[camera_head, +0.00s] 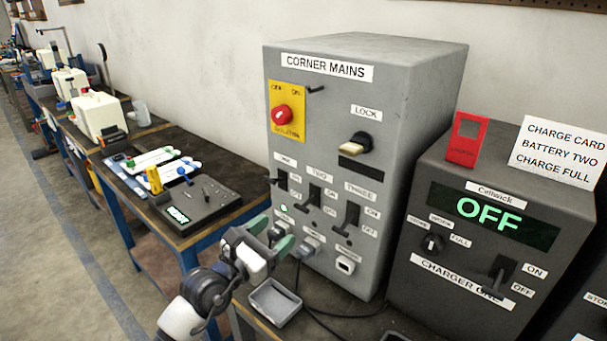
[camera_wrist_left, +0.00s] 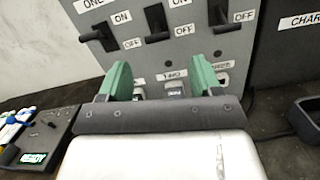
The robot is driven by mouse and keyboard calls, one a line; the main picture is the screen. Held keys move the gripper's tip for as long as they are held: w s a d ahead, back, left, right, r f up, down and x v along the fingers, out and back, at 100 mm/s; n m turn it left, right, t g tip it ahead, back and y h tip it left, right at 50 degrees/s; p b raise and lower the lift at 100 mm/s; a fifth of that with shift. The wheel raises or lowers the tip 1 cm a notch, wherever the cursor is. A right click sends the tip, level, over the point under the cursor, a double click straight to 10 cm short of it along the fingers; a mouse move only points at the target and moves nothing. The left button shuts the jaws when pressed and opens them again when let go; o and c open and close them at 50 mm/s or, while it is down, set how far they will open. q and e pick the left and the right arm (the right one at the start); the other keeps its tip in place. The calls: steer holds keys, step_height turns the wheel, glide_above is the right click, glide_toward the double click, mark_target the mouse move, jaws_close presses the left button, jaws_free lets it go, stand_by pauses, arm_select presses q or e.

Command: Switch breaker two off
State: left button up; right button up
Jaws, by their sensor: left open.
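The grey Corner Mains cabinet (camera_head: 385,120) stands on the bench with three black breaker levers in a row. The middle lever, breaker two (camera_head: 314,194), has ON and OFF labels on its right; it also shows in the left wrist view (camera_wrist_left: 156,24). Its handle juts outward and looks angled down, but I cannot tell its setting for sure. My left gripper (camera_head: 272,236) is open and empty, in front of the cabinet's lower face, below the breakers. In the left wrist view its green fingertips (camera_wrist_left: 160,78) are below the breaker two lever, apart from it. My right gripper is out of view.
Breaker one (camera_head: 281,180) and breaker three (camera_head: 350,215) flank breaker two closely. Plugs (camera_head: 345,264) and cables sit below. A grey tray (camera_head: 275,300) lies in front. The charger (camera_head: 480,235), reading OFF, stands to the right. A yellow isolator plate (camera_head: 287,95) is above.

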mark_target(303, 205)
arm_select(q)
steer(key=shift+g+y, duration=0.4)
steer(key=shift+y, duration=0.1)
steer(key=p+x, duration=0.1)
steer(key=x, duration=0.2)
steer(key=p+x, duration=0.1)
steer(key=x, duration=0.2)
steer(key=p+x, duration=0.1)
steer(key=x, duration=0.3)
steer(key=shift+w+r, duration=0.1)
steer(key=shift+r, duration=0.3)
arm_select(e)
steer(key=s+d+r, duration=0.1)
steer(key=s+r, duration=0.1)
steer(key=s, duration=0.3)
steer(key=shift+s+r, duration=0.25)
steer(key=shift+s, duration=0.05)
arm_select(q)
steer(key=c, duration=0.9)
steer(key=f+t+h+b, duration=0.1)
steer(key=t+b, duration=0.1)
steer(key=b, duration=0.7)
steer(key=shift+w+d+f+h, duration=0.1)
steer(key=shift+f+h, duration=0.1)
steer(key=shift+h, duration=0.1)
steer(key=shift+r+b, duration=0.15)
steer(key=shift+b, duration=0.35)
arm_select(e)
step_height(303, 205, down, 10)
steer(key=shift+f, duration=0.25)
